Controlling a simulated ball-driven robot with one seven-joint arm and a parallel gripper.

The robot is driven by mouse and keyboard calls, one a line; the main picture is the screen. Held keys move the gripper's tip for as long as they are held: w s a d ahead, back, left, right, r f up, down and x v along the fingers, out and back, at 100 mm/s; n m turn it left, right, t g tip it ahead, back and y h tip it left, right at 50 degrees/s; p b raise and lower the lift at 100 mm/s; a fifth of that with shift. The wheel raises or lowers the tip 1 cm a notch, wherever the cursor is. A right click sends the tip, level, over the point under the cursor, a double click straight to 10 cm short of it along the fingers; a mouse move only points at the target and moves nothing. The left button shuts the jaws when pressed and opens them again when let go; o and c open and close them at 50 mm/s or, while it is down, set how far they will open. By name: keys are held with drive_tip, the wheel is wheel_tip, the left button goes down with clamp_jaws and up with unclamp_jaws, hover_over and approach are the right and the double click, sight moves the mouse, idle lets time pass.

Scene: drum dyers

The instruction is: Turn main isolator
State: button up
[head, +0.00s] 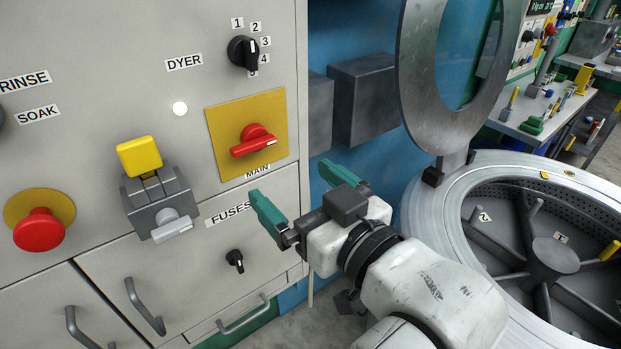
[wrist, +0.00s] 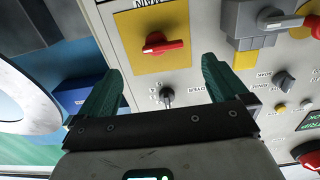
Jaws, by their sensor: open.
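The main isolator is a red rotary handle (head: 254,142) on a square yellow plate (head: 222,131), with the label MAIN below it. The handle lies roughly level, with a pale end at the right. In the wrist view the panel appears upside down, and the red handle (wrist: 163,45) shows between and beyond the fingers. My gripper (head: 292,182) has two green fingers spread wide with nothing between them. It is to the right of and below the handle in the head view, apart from it. Its fingers also show in the wrist view (wrist: 161,68).
Nearby on the panel are a black numbered dial (head: 243,53), a grey switch block with a yellow tab (head: 140,155), a red mushroom button (head: 39,230) and drawer handles (head: 144,307). An open drum (head: 430,215) with a raised ring lid (head: 420,95) stands at right.

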sight(257, 148)
drive_tip(key=x, duration=0.3)
drive_tip(key=p+x, duration=0.1)
drive_tip(key=x, duration=0.3)
drive_tip(key=r+p+x, duration=0.1)
drive_tip(key=x, duration=0.2)
drive_tip(key=shift+a, duration=0.25)
drive_tip(key=c, duration=1)
